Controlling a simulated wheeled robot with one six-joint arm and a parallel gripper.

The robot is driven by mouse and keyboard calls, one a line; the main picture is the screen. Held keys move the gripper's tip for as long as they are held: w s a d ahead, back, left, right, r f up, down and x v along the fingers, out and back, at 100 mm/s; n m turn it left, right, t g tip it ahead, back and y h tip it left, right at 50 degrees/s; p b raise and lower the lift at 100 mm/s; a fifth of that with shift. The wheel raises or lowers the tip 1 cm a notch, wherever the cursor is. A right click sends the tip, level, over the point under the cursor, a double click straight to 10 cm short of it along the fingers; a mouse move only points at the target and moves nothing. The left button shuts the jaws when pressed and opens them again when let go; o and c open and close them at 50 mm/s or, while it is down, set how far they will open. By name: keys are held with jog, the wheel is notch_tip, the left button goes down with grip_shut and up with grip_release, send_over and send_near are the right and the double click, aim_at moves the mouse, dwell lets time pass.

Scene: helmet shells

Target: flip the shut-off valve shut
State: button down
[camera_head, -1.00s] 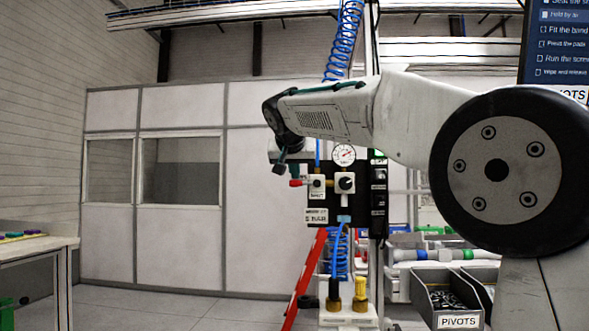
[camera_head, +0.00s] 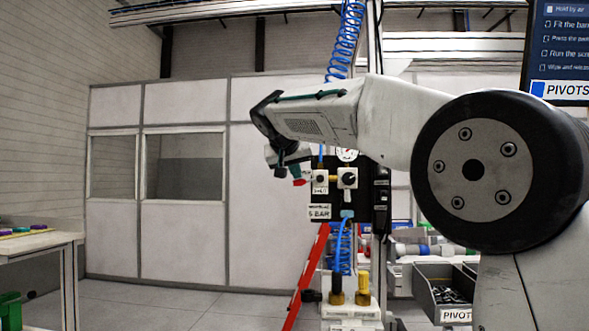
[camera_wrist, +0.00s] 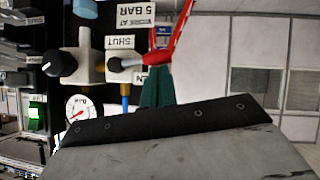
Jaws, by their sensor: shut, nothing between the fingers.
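The shut-off valve (camera_head: 320,181) sits on the dark panel, above a small label. Its red handle (camera_head: 299,182) sticks out to the left and seems to slope slightly down. In the wrist view, which looks upside down, the valve body (camera_wrist: 120,65) is beside a "SHUT" label (camera_wrist: 121,42), with the red handle (camera_wrist: 151,56) pointing right. My gripper (camera_head: 281,172) is just left of and above the handle in the head view. Its green fingers (camera_wrist: 158,75) are shut and empty, close to the handle's end; I cannot tell whether they touch it.
A black knob (camera_head: 348,179) sits right of the valve. The pressure gauge (camera_wrist: 79,107) shows in the wrist view. A red leaning frame (camera_head: 307,272), a blue coiled hose (camera_head: 342,250) and yellow fittings (camera_head: 363,286) are below. The space left of the panel is clear.

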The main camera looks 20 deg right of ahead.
jog(key=shift+w+a+f+n+h, duration=0.1)
jog(key=shift+a+f+n+h, duration=0.15)
jog(key=shift+f+n+h, duration=0.6)
jog(key=s+d+f+n+h, duration=0.1)
jog(key=d+f+n+h, duration=0.2)
jog(key=f+n+h, duration=0.3)
jog(key=shift+s+d+f+n+h, duration=0.2)
jog(key=shift+n+h, duration=0.25)
jog(key=shift+n, duration=0.3)
jog(key=w+a+v, duration=0.1)
jog(key=w+v, duration=0.1)
jog(key=v, duration=1.1)
jog(key=shift+w+a+f, duration=0.2)
jog(key=shift+a+f, duration=0.05)
jog(key=shift+f, duration=0.1)
